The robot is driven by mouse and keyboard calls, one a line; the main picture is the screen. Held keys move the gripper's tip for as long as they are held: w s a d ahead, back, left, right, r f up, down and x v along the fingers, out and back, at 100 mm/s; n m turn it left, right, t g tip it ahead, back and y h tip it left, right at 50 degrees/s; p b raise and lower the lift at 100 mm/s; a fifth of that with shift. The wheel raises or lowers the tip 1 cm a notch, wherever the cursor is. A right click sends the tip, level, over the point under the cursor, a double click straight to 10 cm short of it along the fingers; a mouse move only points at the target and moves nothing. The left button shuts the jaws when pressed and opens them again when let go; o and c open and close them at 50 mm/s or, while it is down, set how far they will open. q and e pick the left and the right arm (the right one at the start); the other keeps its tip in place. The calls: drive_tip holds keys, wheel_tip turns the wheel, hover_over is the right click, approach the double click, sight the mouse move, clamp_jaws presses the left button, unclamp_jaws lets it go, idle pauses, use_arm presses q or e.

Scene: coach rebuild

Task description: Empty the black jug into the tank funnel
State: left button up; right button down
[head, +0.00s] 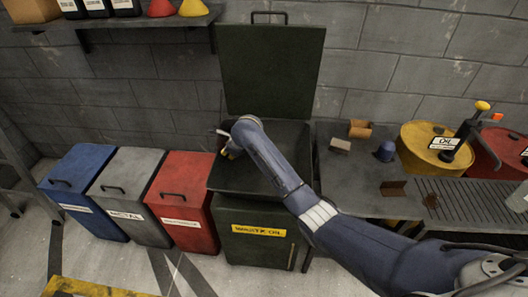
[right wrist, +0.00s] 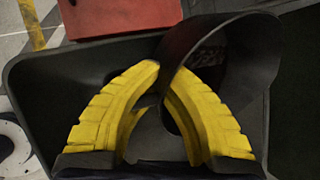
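The waste oil tank (head: 258,245) is dark green, with a yellow label and its lid (head: 270,70) standing open. Its top is a wide black funnel tray (head: 290,145), whose rim also shows in the right wrist view (right wrist: 30,75). My right gripper (head: 230,154) is over the left part of this tray. In the right wrist view its yellow fingers (right wrist: 157,85) close at the tips on the wall of a round, open black vessel, which I take for the black jug (right wrist: 262,50). The jug is hard to make out in the head view. My left gripper is out of view.
Blue (head: 80,190), grey (head: 130,195) and red (head: 182,200) lidded bins stand left of the tank. A bench (head: 350,185) with small boxes and a blue cup-like item (head: 385,151) is at right. A yellow oil drum (head: 428,148) stands beyond it.

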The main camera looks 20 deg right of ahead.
drive_tip(key=shift+s+d+f+t+y, duration=0.15)
drive_tip(key=shift+s+d+y, duration=0.1)
drive_tip(key=shift+d, duration=0.15)
drive_tip(key=shift+s+d+r+t+y, duration=0.1)
drive_tip(key=shift+d+t+y, duration=0.05)
drive_tip(key=shift+d+y, duration=0.15)
drive_tip(key=shift+s+d+r+m+t+y, duration=0.2)
drive_tip(key=shift+d+r+m+t+y, duration=0.25)
drive_tip(key=shift+r+t+y, duration=0.25)
drive_tip(key=shift+s+d+r+t+y, duration=0.1)
drive_tip(key=shift+d+r+t+y, duration=0.2)
drive_tip(key=shift+y, duration=0.25)
drive_tip(key=shift+s+d+r+t+y+p, duration=0.1)
drive_tip(key=shift+d+r+t+y+p, duration=0.05)
drive_tip(key=shift+r+t+y+p, duration=0.3)
drive_tip(key=shift+s+d+r+m+t+y+p, duration=0.3)
drive_tip(key=shift+d+r+m+t+y+p, duration=0.35)
drive_tip(key=shift+y, duration=0.2)
idle(0.6)
drive_tip(key=shift+s+d+r+t+y+p, duration=0.2)
drive_tip(key=shift+s+d+y+p, duration=0.1)
drive_tip(key=shift+d, duration=0.15)
drive_tip(key=shift+s+d+r+t+y+p, duration=0.1)
drive_tip(key=shift+s+d+t+y+p, duration=0.15)
drive_tip(key=shift+d, duration=0.2)
idle(0.3)
drive_tip(key=shift+s+d+y, duration=0.1)
drive_tip(key=shift+d+y, duration=0.05)
drive_tip(key=shift+y, duration=0.1)
